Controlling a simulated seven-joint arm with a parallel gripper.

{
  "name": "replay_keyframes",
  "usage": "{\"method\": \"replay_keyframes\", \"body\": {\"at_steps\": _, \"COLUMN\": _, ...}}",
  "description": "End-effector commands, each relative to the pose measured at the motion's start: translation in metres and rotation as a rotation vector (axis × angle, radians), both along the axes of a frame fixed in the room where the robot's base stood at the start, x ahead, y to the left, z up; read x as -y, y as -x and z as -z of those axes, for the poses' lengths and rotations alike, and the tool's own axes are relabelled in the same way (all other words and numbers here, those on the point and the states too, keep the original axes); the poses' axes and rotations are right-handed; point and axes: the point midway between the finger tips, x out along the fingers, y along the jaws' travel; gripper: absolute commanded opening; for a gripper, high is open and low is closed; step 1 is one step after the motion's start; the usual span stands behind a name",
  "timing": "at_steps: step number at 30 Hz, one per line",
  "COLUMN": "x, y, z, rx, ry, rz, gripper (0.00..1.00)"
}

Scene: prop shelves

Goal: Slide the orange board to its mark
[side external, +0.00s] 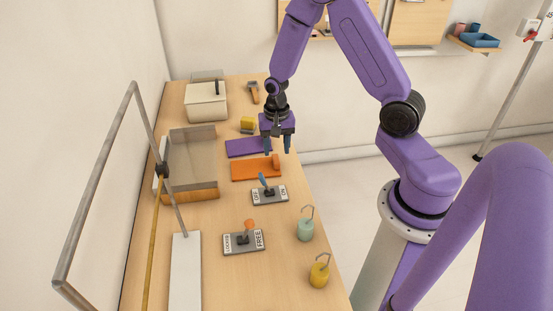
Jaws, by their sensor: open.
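The orange board (252,170) lies flat on the wooden table, with an upright orange knob (276,161) at its right end. A purple board (243,147) lies parallel just behind it. My gripper (278,151) is open and points down over the right end of the boards. Its fingers stand apart near the orange knob, and I cannot tell whether they touch anything. I cannot make out a mark for the orange board in this view.
A switch with a blue lever (270,194) and one with an orange lever (244,240) stand in front. Green (306,230) and yellow (320,273) hooked weights are at the right edge. A clear-topped box (190,165) is left of the boards. A cream box (206,105) is behind.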

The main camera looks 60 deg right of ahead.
Motion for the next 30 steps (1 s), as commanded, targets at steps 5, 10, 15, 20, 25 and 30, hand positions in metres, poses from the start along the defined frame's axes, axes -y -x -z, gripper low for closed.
{"method": "replay_keyframes", "body": {"at_steps": 5, "x": 0.000, "y": 0.001, "z": 0.025, "rx": -0.004, "ry": 0.001, "rz": 0.000, "gripper": 0.51}}
{"method": "replay_keyframes", "body": {"at_steps": 10, "x": 0.000, "y": 0.000, "z": 0.041, "rx": -0.003, "ry": 0.000, "rz": 0.000, "gripper": 0.51}}
{"method": "replay_keyframes", "body": {"at_steps": 15, "x": 0.000, "y": 0.000, "z": 0.050, "rx": 0.000, "ry": 0.000, "rz": 0.000, "gripper": 0.51}}
{"method": "replay_keyframes", "body": {"at_steps": 20, "x": 0.000, "y": 0.000, "z": 0.051, "rx": 0.001, "ry": 0.000, "rz": 0.000, "gripper": 0.51}}
{"method": "replay_keyframes", "body": {"at_steps": 25, "x": 0.000, "y": 0.000, "z": 0.051, "rx": 0.001, "ry": 0.000, "rz": 0.000, "gripper": 0.51}}
{"method": "replay_keyframes", "body": {"at_steps": 30, "x": 0.000, "y": 0.000, "z": 0.051, "rx": 0.001, "ry": -0.001, "rz": 0.000, "gripper": 0.00}}
